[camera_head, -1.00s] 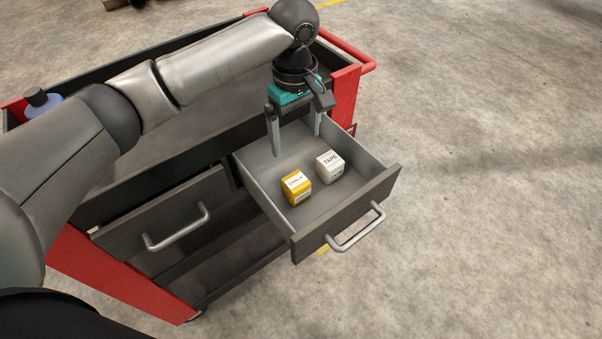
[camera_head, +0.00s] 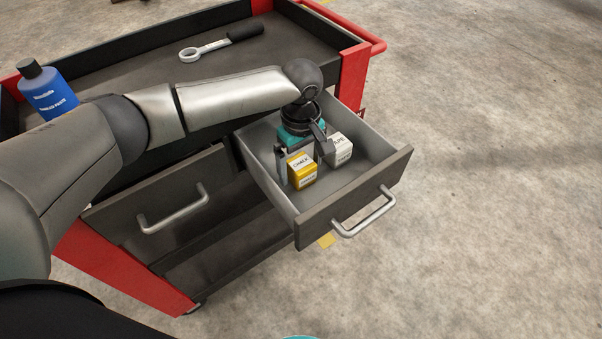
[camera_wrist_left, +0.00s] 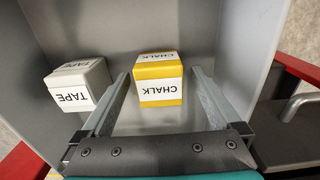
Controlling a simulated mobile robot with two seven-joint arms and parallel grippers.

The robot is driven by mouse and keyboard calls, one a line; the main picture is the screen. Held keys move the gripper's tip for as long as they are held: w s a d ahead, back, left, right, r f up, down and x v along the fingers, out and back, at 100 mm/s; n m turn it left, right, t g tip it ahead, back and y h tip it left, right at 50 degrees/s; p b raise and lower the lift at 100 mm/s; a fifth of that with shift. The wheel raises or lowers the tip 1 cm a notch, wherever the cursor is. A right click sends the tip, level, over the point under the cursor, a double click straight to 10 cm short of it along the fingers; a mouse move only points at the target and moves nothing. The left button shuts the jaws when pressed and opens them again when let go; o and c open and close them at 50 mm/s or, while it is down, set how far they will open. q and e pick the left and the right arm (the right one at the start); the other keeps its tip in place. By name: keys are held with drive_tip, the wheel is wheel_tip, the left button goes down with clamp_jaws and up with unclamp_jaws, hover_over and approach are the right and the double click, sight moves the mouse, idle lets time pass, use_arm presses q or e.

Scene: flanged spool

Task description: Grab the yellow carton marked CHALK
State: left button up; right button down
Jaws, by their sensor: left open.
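The yellow carton marked CHALK (camera_head: 302,172) stands upright in the open drawer (camera_head: 352,205), with white label bands on its top and side. It also shows in the left wrist view (camera_wrist_left: 158,72). My left gripper (camera_head: 301,168) is down in the drawer, open, just behind the carton in the head view. In the left wrist view its two fingers (camera_wrist_left: 160,76) lie on either side of the carton, with a gap showing on both sides. Nothing is held.
A white carton marked TAPE (camera_head: 341,150) stands close to the right of the chalk carton, partly hidden by my gripper; it shows in the left wrist view (camera_wrist_left: 80,86). The drawer walls enclose both. A blue bottle (camera_head: 50,95) and a wrench (camera_head: 207,47) are on the cart top.

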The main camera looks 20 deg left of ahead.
use_arm(q)
drive_tip(key=shift+f, duration=0.15)
clamp_jaws()
idle(0.8)
